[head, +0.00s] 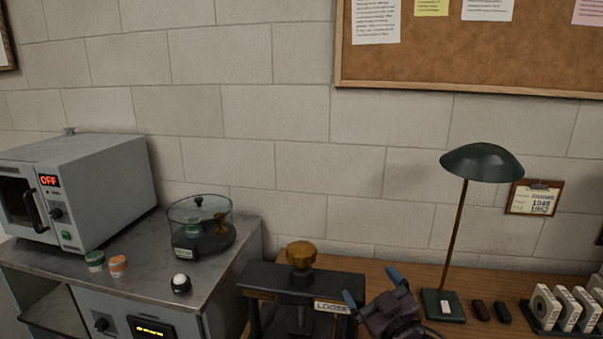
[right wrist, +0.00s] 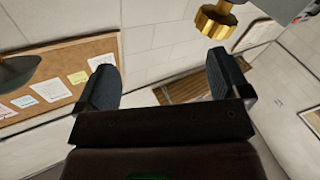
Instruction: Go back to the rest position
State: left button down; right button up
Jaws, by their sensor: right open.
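My right gripper (head: 371,287) is at the bottom of the head view, over the wooden table near the press. Its two blue-tipped fingers are spread apart with nothing between them. In the right wrist view the open fingers (right wrist: 160,85) also show, with only wall and part of a wooden surface beyond. The press (head: 300,276) has a brass knob (head: 301,254) on top and a label reading "LOOSE"; the gripper is just right of it. The knob also shows in the right wrist view (right wrist: 216,20), beyond the fingers and apart from them. My left gripper is not in view.
At left, a metal bench (head: 150,265) bears an oven (head: 85,190), a glass-walled device (head: 200,228) and small jars. A corkboard (head: 480,50) hangs above.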

jog(key=s+d+f+m+g+h, duration=0.2)
jog(key=s+d+f, duration=0.2)
jog(key=s+f, duration=0.4)
jog(key=s+d+f+m+g+h, duration=0.2)
jog(key=s+d+f, duration=0.3)
jog(key=s+f, duration=0.4)
jog(key=s+d+f+m+g+h, duration=0.2)
jog(key=s+d+f, duration=0.3)
jog(key=s+f, duration=0.3)
jog(key=shift+s+f+m, duration=0.4)
jog(key=shift+f+m, duration=0.2)
jog(key=shift+f, duration=0.15)
jog(key=shift+a, duration=0.1)
